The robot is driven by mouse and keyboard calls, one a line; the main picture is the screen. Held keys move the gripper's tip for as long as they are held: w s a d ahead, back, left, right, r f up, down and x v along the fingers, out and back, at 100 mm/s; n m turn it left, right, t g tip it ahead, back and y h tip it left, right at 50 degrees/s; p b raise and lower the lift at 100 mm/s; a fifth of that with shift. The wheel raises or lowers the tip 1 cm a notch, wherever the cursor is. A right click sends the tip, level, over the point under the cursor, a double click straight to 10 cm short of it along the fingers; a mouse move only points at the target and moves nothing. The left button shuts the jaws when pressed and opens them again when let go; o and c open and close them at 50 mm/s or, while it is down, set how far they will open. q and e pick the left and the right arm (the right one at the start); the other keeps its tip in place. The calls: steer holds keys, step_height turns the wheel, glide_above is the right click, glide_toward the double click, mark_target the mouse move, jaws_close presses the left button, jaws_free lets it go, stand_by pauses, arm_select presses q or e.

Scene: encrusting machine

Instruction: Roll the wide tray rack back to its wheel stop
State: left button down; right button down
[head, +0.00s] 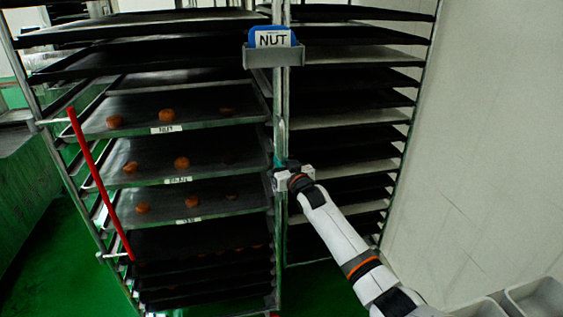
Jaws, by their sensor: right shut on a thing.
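The wide tray rack (278,100) fills the middle of the head view, a metal frame with dark trays on both sides of an upright post. Several trays on the left hold small round brown pieces and carry white labels. My right gripper (281,164) is shut on the rack's upright post at about mid height, near a teal part. Its arm reaches in from the lower right. My left gripper is out of view. The rack's wheels and the wheel stop are not visible.
A blue "NUT" card (272,37) sits in a holder on the post. A red bar (100,185) slants along the rack's left side. A pale wall (490,150) stands close on the right. Grey bins (535,298) are at lower right. Green floor (55,255) shows at lower left.

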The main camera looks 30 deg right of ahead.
steer(key=shift+d+f, duration=0.1)
stand_by(0.3)
steer(key=c, duration=1.4)
jaws_free()
steer(key=shift+w, duration=0.1)
steer(key=s+b, duration=0.1)
steer(key=s, duration=1.1)
steer(key=shift+a, duration=0.25)
